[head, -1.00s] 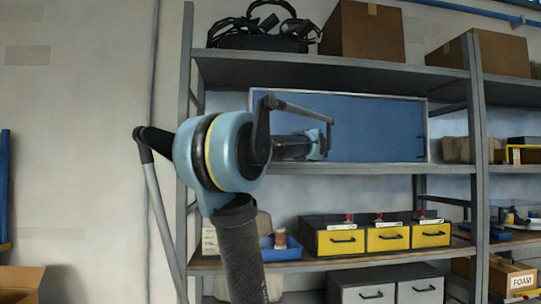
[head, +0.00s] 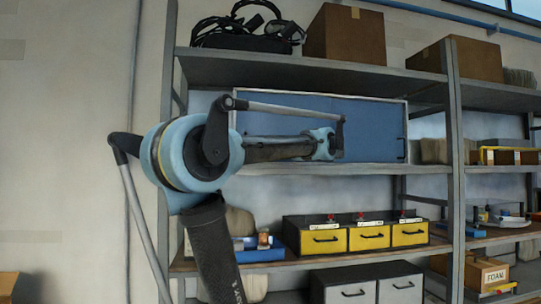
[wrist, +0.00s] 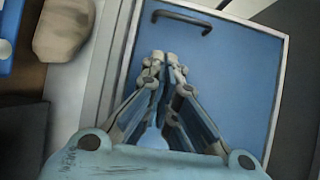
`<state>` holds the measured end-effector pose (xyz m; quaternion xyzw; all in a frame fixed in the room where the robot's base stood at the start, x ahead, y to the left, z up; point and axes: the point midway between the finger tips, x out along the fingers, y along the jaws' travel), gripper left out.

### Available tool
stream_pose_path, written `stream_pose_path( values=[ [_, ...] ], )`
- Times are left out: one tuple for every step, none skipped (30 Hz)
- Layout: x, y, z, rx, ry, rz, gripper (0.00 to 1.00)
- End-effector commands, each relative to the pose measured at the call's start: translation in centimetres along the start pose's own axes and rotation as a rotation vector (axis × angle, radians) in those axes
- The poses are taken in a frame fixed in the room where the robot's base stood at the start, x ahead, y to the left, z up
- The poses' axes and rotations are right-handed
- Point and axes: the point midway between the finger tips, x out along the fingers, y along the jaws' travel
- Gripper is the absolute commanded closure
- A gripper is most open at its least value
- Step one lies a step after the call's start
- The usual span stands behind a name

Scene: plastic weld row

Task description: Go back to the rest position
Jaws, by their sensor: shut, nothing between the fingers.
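My gripper (wrist: 166,58) is shut and empty in the wrist view, its fingertips together in front of a blue panel (wrist: 235,80) with a pale frame and a dark handle (wrist: 182,18). In the head view my arm rises from the bottom, bends at a light-blue joint and reaches right across the blue panel (head: 375,135) on the middle shelf. The fingers cannot be made out there. I cannot tell how far the gripper is from the panel.
A grey shelf rack (head: 300,76) fills the view. A lower shelf holds yellow-fronted drawers (head: 369,238) and a blue bin (head: 262,254). Cardboard boxes (head: 345,35) and black cables (head: 250,30) lie on top. Bare wall (head: 65,150) is at the left.

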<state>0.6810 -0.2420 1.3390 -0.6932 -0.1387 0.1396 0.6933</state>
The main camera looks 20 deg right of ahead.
Motion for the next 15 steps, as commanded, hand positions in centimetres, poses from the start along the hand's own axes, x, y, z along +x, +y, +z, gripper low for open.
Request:
stream_pose_path(
  values=[
    [-0.5,0.0,0.0,0.0,0.001,0.0,1.0],
    [-0.7,0.0,0.0,0.0,0.001,0.0,1.0],
    [-0.9,0.0,0.0,0.0,0.001,0.0,1.0],
    [-1.0,0.0,0.0,0.0,0.001,0.0,1.0],
    [-1.2,0.0,0.0,0.0,0.001,0.0,1.0],
    [-1.3,0.0,0.0,0.0,0.001,0.0,1.0],
    [-1.3,0.0,0.0,0.0,0.0,0.0,1.0],
    [-1.4,0.0,0.0,0.0,0.0,0.0,1.0],
    [-1.4,0.0,0.0,0.0,-0.001,0.0,1.0],
    [-1.4,0.0,0.0,0.0,-0.001,0.0,1.0],
    [-1.4,0.0,0.1,0.0,-0.001,0.0,1.0],
    [-1.3,0.1,0.2,0.0,-0.004,0.003,1.0],
    [-1.2,0.4,0.4,-0.001,-0.007,0.008,1.0],
    [-1.0,0.7,0.7,-0.002,-0.012,0.016,1.0],
    [-0.6,1.3,1.2,-0.004,-0.023,0.03,1.0]
  ],
)
